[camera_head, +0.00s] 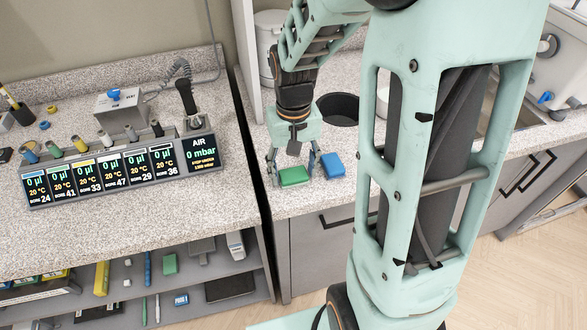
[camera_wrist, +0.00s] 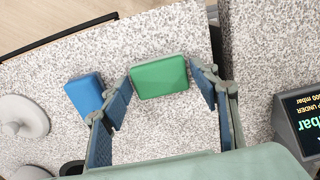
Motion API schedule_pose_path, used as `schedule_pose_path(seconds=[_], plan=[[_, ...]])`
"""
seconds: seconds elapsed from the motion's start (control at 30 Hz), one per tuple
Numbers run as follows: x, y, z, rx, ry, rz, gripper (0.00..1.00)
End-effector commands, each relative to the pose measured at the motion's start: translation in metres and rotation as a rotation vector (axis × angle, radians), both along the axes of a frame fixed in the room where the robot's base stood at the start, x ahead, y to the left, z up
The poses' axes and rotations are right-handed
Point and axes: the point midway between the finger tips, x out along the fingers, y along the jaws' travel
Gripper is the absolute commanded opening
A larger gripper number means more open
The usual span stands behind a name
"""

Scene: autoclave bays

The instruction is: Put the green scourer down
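The green scourer (camera_head: 293,176) lies flat on the speckled counter, near its front edge. In the wrist view the scourer (camera_wrist: 159,77) shows between and just past my fingertips. My gripper (camera_head: 293,165) points down at it, with one finger on each side. In the wrist view my gripper (camera_wrist: 161,82) is spread about as wide as the scourer, and narrow gaps seem to show beside it. Whether a fingertip touches it is hard to tell.
A blue block (camera_head: 333,165) lies close to the right of the scourer; it also shows in the wrist view (camera_wrist: 84,92). A round dark opening (camera_head: 340,108) is behind. A display panel (camera_head: 120,165) stands on the left counter, across a dark gap.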

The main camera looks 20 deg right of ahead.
Motion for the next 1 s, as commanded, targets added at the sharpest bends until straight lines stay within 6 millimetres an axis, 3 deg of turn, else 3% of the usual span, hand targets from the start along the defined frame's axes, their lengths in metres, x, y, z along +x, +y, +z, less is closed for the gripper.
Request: schedule_pose_path(seconds=[0.47,0.8,1.0], plan=[[0.001,0.0,0.01,0.0,-0.002,0.0,0.66],[0.002,0.0,0.08,0.0,-0.006,0.0,0.66],[0.001,0.0,0.112,0.0,-0.002,0.0,0.66]])
